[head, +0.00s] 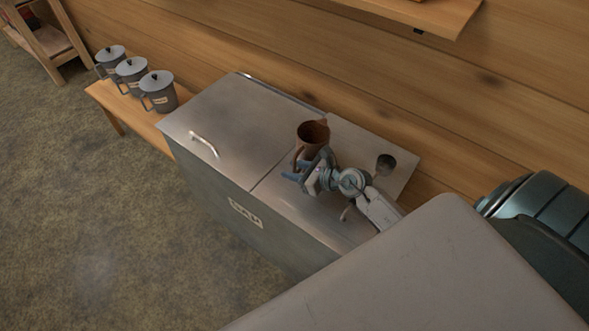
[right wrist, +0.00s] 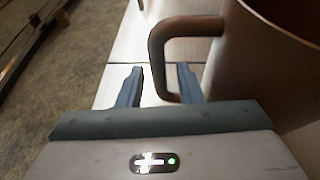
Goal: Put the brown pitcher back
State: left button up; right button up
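The brown pitcher (head: 314,133) stands upright, open at the top, on the metal chest near its back right part. My right gripper (head: 292,170) is at its near side, by the handle (head: 299,155). In the right wrist view the gripper (right wrist: 158,84) is open, its two fingers apart. My left gripper is not in view.
The metal chest (head: 220,110) has lids with handles and a label on its front. Several lidded grey pitchers (head: 158,92) stand on a wooden bench (head: 140,122) at the left. A wooden wall runs behind.

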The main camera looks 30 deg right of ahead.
jog(key=shift+r, duration=0.2)
jog(key=shift+s+d, duration=0.2)
jog(key=shift+s, duration=0.15)
jog(key=v, duration=1.1)
jog(key=shift+s+r, duration=0.2)
